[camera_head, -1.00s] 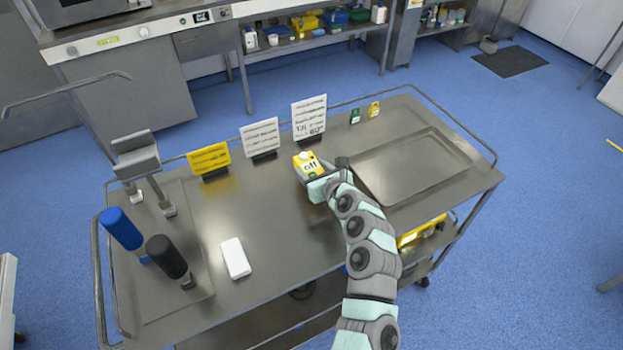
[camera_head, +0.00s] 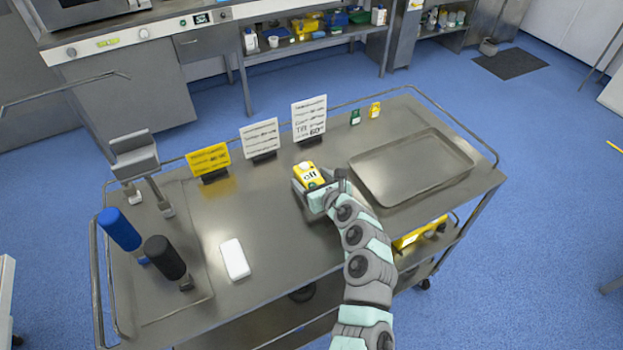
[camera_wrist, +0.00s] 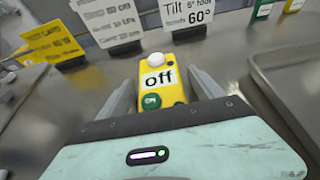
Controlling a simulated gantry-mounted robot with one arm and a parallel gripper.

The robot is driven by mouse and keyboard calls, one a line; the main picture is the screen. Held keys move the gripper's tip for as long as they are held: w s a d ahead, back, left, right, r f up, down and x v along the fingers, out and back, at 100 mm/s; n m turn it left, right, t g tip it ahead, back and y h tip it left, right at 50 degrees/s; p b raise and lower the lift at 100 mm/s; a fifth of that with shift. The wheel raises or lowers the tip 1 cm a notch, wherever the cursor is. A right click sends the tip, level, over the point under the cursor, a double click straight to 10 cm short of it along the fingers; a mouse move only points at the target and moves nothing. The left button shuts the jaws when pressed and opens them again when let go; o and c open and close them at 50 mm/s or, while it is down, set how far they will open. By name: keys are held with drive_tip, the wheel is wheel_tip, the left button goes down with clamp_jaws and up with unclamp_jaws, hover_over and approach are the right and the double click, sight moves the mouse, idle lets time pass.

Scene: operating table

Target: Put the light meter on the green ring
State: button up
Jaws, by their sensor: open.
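The light meter (camera_head: 309,172) is a yellow box with a white dome, an "off" label and a green button. It is on the steel trolley near the middle, in front of the white cards. My gripper (camera_head: 318,186) is open at the meter, with one finger on each side of it. In the wrist view the meter (camera_wrist: 161,79) stands between the two grey fingers (camera_wrist: 163,92). I cannot tell whether the fingers touch it. Its underside is hidden by my gripper. No green ring shows in either view.
A steel tray (camera_head: 463,168) lies to the right. A yellow card (camera_head: 208,159) and white cards (camera_head: 260,138) stand behind. A white block (camera_head: 234,259), a black cylinder (camera_head: 165,257) and a blue cylinder (camera_head: 119,229) are at left. Small green (camera_head: 355,117) and yellow (camera_head: 375,110) items stand at the back.

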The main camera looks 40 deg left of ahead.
drive_tip(key=shift+r, duration=0.15)
drive_tip(key=p+v, duration=0.1)
drive_tip(key=v, duration=0.9)
drive_tip(key=shift+d+r+p, duration=0.1)
drive_tip(key=shift+d+p, duration=0.2)
drive_tip(key=shift+p, duration=0.1)
drive_tip(key=shift+o, duration=0.4)
drive_tip(key=shift+s+d+r, duration=0.25)
drive_tip(key=shift+s+d, duration=0.05)
drive_tip(key=shift+d, duration=0.2)
drive_tip(key=shift+s+p, duration=0.1)
drive_tip(key=shift+p, duration=0.25)
